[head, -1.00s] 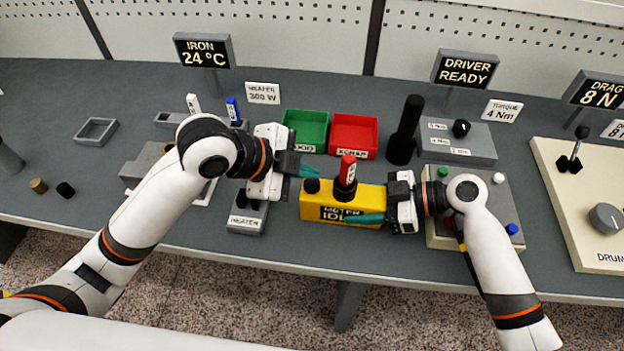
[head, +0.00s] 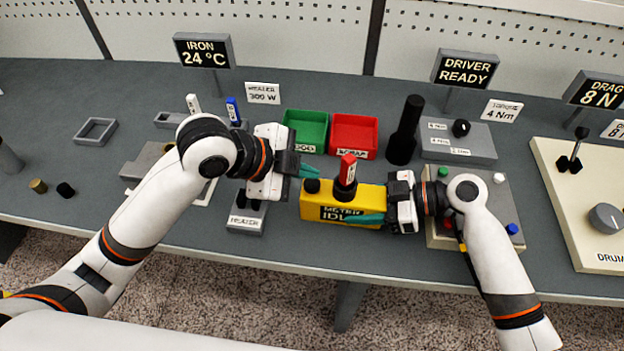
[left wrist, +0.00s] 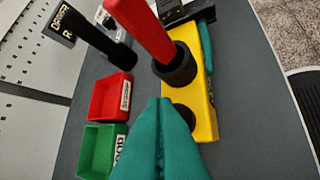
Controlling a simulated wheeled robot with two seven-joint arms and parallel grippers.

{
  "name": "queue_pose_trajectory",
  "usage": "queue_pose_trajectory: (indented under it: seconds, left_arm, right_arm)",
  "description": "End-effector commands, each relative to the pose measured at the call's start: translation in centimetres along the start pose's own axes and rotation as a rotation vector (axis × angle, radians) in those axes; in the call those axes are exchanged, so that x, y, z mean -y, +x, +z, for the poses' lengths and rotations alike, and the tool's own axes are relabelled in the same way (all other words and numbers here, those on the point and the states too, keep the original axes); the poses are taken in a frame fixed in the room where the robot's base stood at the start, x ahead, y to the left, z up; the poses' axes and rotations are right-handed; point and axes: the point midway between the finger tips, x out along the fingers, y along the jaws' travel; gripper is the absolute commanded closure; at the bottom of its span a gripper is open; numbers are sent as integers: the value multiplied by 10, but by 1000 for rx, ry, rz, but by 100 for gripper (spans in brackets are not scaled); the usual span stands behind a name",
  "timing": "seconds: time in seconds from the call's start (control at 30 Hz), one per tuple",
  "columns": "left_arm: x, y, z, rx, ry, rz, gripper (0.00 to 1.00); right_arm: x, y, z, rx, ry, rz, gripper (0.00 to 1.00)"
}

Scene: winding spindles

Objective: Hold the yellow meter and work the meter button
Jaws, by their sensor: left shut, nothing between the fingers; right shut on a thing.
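The yellow meter (head: 372,205) stands on the table with a display that seems to read "IDLE", partly covered by a teal finger. A red piece (head: 348,168) stands in a black socket on its top. A round black button (head: 312,186) sits on the meter's left end; it also shows in the left wrist view (left wrist: 184,112), partly behind my fingers. My right gripper (head: 366,217) is shut on the meter from its right end. My left gripper (head: 312,170) is shut and empty, its tips close to the button; I cannot tell whether they touch. Its fingers show together in the left wrist view (left wrist: 160,108).
A green bin (head: 306,128) and a red bin (head: 353,132) stand behind the meter. A tall black holder (head: 405,130) is at their right. A heater box (head: 246,220) sits under my left gripper. A panel with coloured buttons (head: 500,205) lies beneath my right arm.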

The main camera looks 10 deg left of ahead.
Motion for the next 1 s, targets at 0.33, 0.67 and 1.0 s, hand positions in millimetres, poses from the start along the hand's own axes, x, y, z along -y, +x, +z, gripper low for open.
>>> queue_pose_trajectory:
  seconds: [0.33, 0.67, 1.0]
  left_arm:
    - [2, 4, -3, -1, -1, -1, 100]
    - [4, 6, -5, 0, 0, 0, 100]
    - [5, 8, -6, 0, 0, 0, 100]
  right_arm:
    - [1, 0, 0, -1, 0, -3, 84]
    - [1, 0, 0, -1, 0, -3, 84]
    - [1, 0, 0, -1, 0, -3, 84]
